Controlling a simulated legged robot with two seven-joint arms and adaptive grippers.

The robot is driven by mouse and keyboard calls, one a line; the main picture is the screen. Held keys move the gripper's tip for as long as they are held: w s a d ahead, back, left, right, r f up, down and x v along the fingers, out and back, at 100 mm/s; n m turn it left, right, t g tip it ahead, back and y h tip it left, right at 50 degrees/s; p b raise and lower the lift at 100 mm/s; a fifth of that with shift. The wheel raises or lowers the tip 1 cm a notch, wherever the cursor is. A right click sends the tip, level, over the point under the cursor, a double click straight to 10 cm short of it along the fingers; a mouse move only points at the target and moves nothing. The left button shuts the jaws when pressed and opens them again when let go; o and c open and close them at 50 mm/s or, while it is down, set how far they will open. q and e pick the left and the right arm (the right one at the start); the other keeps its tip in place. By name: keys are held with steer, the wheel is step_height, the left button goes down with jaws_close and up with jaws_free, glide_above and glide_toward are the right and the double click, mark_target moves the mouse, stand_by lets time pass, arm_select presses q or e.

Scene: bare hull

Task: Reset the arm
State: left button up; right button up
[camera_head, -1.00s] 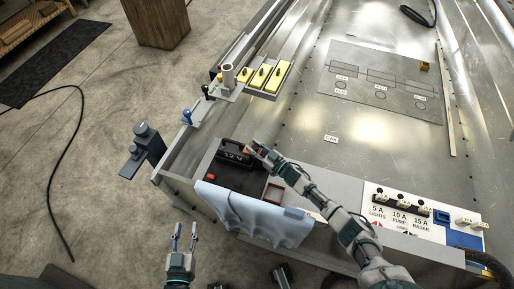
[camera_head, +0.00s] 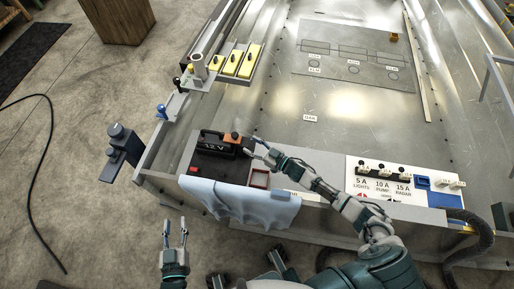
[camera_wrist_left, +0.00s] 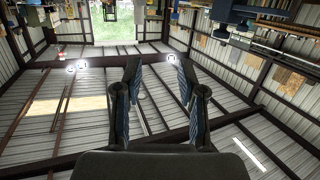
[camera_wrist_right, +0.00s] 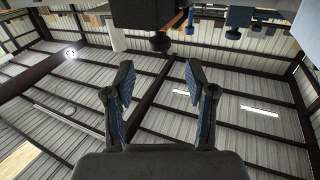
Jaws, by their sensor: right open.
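My right arm comes in from the lower right in the head view. Its gripper (camera_head: 256,147) is open, just right of the black 12 V battery (camera_head: 212,150). An orange piece (camera_head: 232,138) shows at the battery's right end, apart from the fingers. In the right wrist view the right gripper's fingers (camera_wrist_right: 158,82) are spread, with nothing between them. My left gripper (camera_head: 175,232) is open and empty at the lower left, in front of the bench, fingers pointing up in the picture. The left wrist view also shows its spread fingers (camera_wrist_left: 158,80).
A light blue cloth (camera_head: 235,200) hangs over the front edge. A small red-rimmed tray (camera_head: 260,178) lies beside the battery. A fuse panel (camera_head: 390,180) is at the right. Yellow blocks (camera_head: 232,62) sit on a rack behind. The metal hull floor is largely open.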

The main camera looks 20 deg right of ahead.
steer(key=shift+v, duration=1.2)
